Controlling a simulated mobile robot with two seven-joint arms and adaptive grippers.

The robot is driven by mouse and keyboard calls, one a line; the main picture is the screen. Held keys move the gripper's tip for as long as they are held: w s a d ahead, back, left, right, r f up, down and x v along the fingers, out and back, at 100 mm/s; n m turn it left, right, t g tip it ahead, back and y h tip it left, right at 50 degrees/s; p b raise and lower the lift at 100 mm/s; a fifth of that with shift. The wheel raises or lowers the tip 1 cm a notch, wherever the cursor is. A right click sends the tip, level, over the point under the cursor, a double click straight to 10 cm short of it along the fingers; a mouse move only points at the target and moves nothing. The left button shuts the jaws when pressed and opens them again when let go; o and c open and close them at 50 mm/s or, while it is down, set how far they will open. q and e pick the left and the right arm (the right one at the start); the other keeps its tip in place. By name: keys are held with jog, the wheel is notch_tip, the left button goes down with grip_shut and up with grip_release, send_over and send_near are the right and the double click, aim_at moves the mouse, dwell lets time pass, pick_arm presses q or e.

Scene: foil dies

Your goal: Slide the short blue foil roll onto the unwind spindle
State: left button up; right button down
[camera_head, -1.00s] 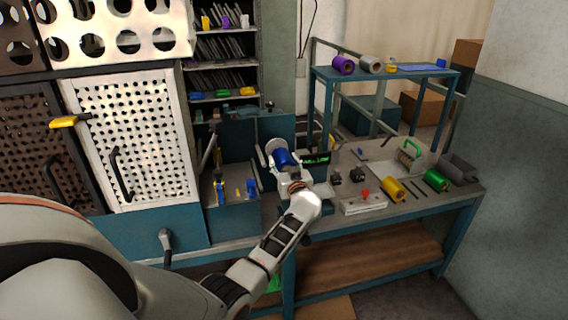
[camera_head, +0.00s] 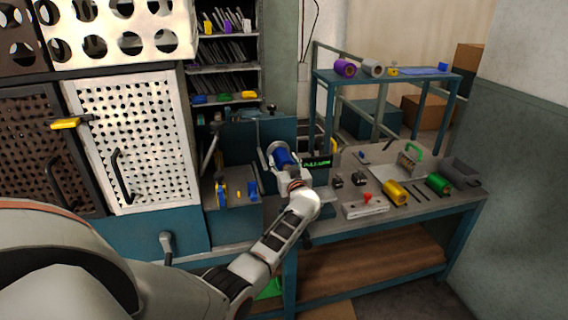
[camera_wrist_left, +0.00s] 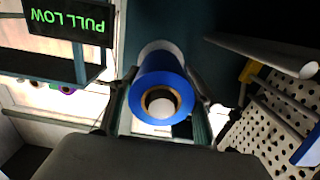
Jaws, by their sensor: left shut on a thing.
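The short blue foil roll (camera_head: 285,160) is held in my left gripper (camera_head: 287,166) above the left part of the bench. In the left wrist view the blue roll (camera_wrist_left: 160,80) sits between the two fingers, its brown core end facing the camera. A pale round shape shows inside the core; I cannot tell whether it is the spindle. A pale disc (camera_wrist_left: 158,47) lies just behind the roll's far end. The unwind spindle itself is mostly hidden by the roll and gripper, so I cannot tell if the roll is around it. My right gripper is out of view.
A display reading PULL LOW (camera_head: 317,163) stands just right of the roll. A pale rod (camera_wrist_left: 265,55) is near it in the left wrist view. Yellow (camera_head: 396,193) and green (camera_head: 438,184) rolls lie on the bench at right. Purple (camera_head: 344,68) and grey (camera_head: 372,67) rolls rest on the rear shelf.

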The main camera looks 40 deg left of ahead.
pick_arm(q)
jog(key=shift+w+a, duration=0.45)
jog(key=shift+a, duration=0.05)
jog(key=o, duration=1.5)
jog(key=shift+c, duration=0.2)
jog(key=shift+d, duration=0.1)
jog(key=shift+s+d+f, duration=0.1)
jog(key=shift+s+d, duration=0.05)
jog(key=shift+s, duration=0.05)
jog(key=v, duration=1.1)
jog(key=shift+r, duration=0.2)
jog(key=shift+s+d, duration=0.15)
jog(key=shift+d, duration=0.05)
